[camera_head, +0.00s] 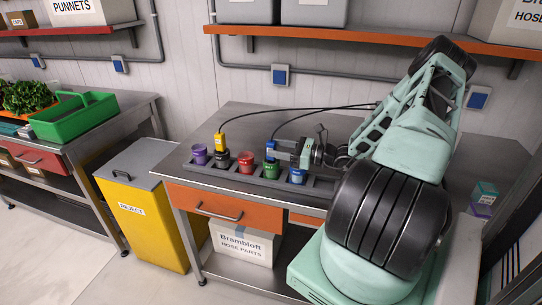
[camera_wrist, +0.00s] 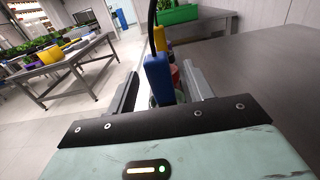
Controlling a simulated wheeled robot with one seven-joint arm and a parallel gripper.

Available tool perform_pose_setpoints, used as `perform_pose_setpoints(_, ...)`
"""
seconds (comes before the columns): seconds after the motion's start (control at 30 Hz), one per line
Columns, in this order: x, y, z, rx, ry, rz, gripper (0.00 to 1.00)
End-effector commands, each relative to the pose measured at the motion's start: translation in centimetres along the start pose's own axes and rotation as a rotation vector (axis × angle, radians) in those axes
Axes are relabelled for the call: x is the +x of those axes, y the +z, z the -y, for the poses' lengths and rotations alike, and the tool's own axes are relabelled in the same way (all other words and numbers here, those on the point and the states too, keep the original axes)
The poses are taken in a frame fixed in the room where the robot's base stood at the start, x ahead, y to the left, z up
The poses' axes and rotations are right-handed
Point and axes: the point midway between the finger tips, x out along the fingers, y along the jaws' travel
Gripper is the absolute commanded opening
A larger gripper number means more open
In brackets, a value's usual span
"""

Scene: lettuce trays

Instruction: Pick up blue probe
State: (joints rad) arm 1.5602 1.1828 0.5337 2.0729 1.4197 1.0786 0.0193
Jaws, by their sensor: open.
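The blue probe (camera_head: 270,149) stands upright at the rack, over or in the green cup (camera_head: 271,171), with a black cable running from its top. In the wrist view the blue probe (camera_wrist: 157,77) stands between the two grey fingers of my gripper (camera_wrist: 161,74). My gripper (camera_head: 287,149) comes in level from the right in the head view. Its fingers are open around the probe, and I see a gap on the right side. The probe's lower end is hidden in both views.
The dark rack (camera_head: 325,184) on the metal bench also holds purple (camera_head: 199,154), red (camera_head: 245,162) and blue (camera_head: 298,176) cups. A yellow probe (camera_head: 220,139) with its own cable stands to the left. An orange shelf (camera_head: 370,38) hangs above. Bench behind the rack is clear.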

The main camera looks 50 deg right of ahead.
Motion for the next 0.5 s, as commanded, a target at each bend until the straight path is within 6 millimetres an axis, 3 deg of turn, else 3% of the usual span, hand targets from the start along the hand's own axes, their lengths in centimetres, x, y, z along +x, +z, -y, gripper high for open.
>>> perform_pose_setpoints(0.17, 2.5, 0.1, -0.1, 0.001, 0.001, 0.000, 0.52)
perform_pose_setpoints(0.4, 2.7, -0.1, -0.1, 0.000, 0.000, -0.001, 0.52)
perform_pose_setpoints(0.5, 2.7, -0.1, -0.1, 0.000, 0.000, -0.001, 0.24)
